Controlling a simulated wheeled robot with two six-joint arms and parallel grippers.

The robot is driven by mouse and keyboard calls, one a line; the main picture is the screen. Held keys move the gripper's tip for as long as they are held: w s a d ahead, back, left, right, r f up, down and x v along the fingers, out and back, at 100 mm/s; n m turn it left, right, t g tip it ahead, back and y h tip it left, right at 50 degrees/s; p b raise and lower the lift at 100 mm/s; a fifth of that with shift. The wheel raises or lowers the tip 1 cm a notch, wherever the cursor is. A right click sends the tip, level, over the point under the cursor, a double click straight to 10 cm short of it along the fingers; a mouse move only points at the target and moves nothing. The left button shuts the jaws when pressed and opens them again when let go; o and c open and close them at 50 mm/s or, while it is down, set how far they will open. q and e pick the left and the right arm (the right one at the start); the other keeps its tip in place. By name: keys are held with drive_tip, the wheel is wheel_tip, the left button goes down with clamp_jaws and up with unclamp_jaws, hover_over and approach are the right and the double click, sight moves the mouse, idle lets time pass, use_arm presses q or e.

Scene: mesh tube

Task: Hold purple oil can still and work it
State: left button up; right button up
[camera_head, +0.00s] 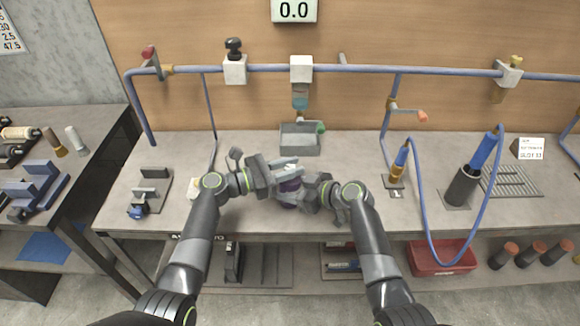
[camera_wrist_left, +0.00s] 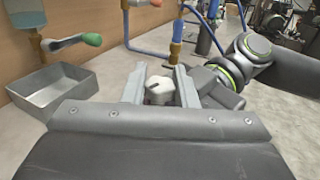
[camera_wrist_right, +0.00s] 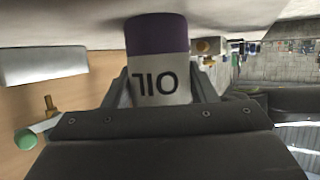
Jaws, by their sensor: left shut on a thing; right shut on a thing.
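The purple oil can (camera_head: 289,190) stands on the bench in front of the grey tray, between my two grippers. In the right wrist view the can (camera_wrist_right: 157,62) shows a purple band and a pale label reading OIL, upside down there. My right gripper (camera_head: 308,192) is shut on the can's body from the right. My left gripper (camera_head: 288,170) is higher, at the can's top, shut on its whitish top part. In the left wrist view that top part (camera_wrist_left: 160,89) sits between the two fingers (camera_wrist_left: 160,88). The can's lower front is partly hidden by my grippers.
A grey metal tray (camera_head: 299,140) stands behind the can, under a tap with a green handle (camera_head: 320,128). A blue hose tool in a black holder (camera_head: 463,187) stands to the right. A small clamp block (camera_head: 150,190) is to the left. The bench's front edge is close.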

use_arm(q)
drive_tip(key=shift+f+n+t+y, duration=0.1)
drive_tip(key=shift+n+t+y, duration=0.7)
drive_tip(key=shift+n+t, duration=0.6)
drive_tip(key=shift+n+t+y, duration=1)
drive_tip(key=shift+t+y, duration=0.2)
drive_tip(key=shift+t, duration=0.5)
drive_tip(key=o, duration=1)
drive_tip(key=v, duration=1.2)
